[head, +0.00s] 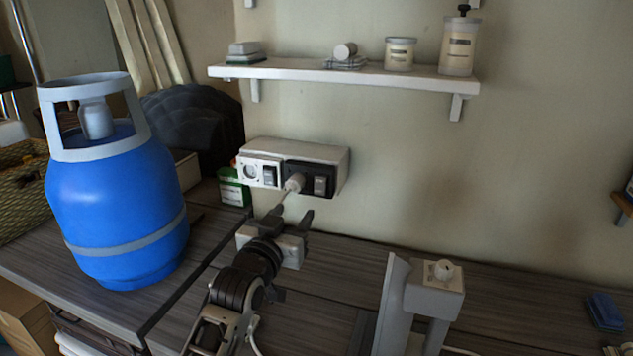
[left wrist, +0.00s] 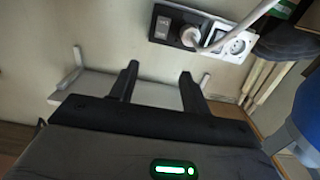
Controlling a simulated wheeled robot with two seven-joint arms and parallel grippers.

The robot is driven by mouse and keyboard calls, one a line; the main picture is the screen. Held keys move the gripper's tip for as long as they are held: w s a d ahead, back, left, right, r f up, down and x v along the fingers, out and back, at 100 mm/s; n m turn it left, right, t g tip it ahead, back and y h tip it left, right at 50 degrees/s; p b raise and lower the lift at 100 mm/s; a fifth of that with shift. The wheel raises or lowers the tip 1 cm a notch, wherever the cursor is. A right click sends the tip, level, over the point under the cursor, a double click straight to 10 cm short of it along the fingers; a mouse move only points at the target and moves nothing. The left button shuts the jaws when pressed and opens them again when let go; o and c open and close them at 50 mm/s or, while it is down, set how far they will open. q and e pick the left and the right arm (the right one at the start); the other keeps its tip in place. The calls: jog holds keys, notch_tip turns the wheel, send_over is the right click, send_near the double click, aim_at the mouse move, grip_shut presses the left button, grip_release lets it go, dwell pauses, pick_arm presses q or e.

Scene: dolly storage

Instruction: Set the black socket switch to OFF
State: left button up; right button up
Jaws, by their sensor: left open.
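The black socket (head: 296,178) is the right half of a wall-mounted socket box, and a pale plug (head: 295,183) is in it. Its switch (head: 320,185) sits right of the plug; its setting is too small to tell. In the left wrist view, the black socket (left wrist: 176,16) appears turned over at the top, with its switch (left wrist: 163,27) left of the plug (left wrist: 189,36). My left gripper (head: 293,211) is open and empty, below and in front of the black socket, apart from it. It also shows in the left wrist view (left wrist: 159,77). My right gripper is not in view.
A white socket (head: 258,171) adjoins the black one. The plug's cable (left wrist: 245,22) hangs close by. A blue gas cylinder (head: 115,205) stands left. A shelf (head: 345,76) with jars is above. A grey-white device (head: 432,298) stands right on the counter; the wall right of the sockets is clear.

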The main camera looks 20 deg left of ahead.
aim_at(320, 177)
pick_arm(q)
jog(key=w, duration=1.5)
jog(key=shift+d, duration=0.25)
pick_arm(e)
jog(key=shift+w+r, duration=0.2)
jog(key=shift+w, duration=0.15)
